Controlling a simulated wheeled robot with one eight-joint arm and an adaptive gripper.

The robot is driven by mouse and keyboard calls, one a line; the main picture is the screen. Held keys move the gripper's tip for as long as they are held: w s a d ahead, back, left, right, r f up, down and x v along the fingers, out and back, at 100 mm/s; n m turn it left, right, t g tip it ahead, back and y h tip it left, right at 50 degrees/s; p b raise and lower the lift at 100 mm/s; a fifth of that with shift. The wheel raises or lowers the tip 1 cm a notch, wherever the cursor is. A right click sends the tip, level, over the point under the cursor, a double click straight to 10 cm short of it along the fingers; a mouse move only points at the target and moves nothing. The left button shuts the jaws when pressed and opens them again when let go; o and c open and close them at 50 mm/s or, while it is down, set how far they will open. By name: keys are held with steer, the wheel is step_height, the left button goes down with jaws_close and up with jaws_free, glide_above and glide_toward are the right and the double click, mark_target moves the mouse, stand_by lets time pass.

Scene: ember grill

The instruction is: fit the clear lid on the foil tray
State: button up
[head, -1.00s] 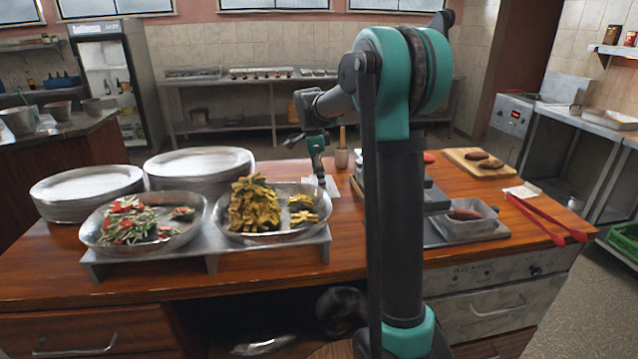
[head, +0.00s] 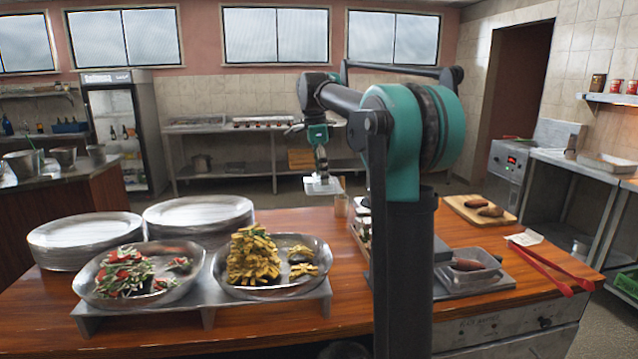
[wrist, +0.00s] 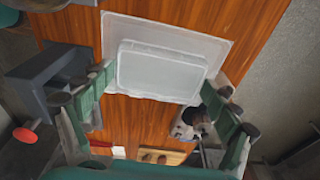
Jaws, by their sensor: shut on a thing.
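My gripper (head: 321,168) is shut on the clear lid (head: 323,186), a pale see-through rectangle. It holds the lid roughly level in the air above the counter's far side, left of my arm's column. In the wrist view the lid (wrist: 160,72) lies between the green fingers, with a raised middle and a flat rim. The foil tray (head: 488,275) is to the right of my column, well apart from the lid. It is a small, shallow silver tray with a brown piece of food in it, on a grey slab. My column hides part of the area beside it.
Red tongs (head: 548,268) lie right of the tray. A cutting board (head: 455,205) with brown food is behind it. Two food platters on a metal stand (head: 210,303) and plate stacks (head: 198,212) fill the left. A cup (head: 341,205) stands below and right of the lid.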

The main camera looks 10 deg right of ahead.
steer(key=s+d+f+m, duration=0.2)
steer(key=s+d+m, duration=0.25)
steer(key=d, duration=0.65)
steer(key=s+d+f+m, duration=0.1)
steer(key=s+d+m, duration=0.35)
steer(key=d, duration=0.65)
steer(key=s+d+f+m+g+y, duration=0.1)
steer(key=s+d+f+m, duration=0.3)
steer(key=s+d+m, duration=0.8)
steer(key=shift+s+d+f+n, duration=0.3)
steer(key=shift+s+f+n, duration=0.35)
steer(key=shift+f, duration=0.45)
steer(key=shift+s+d+f+n, duration=0.3)
steer(key=shift+s+f+n, duration=0.3)
steer(key=shift+f, duration=0.5)
steer(key=shift+s+d+f+n, duration=0.3)
steer(key=shift+s+f+n, duration=0.15)
steer(key=shift+s+f, duration=0.5)
steer(key=shift+w+f, duration=0.15)
steer(key=o, duration=0.6)
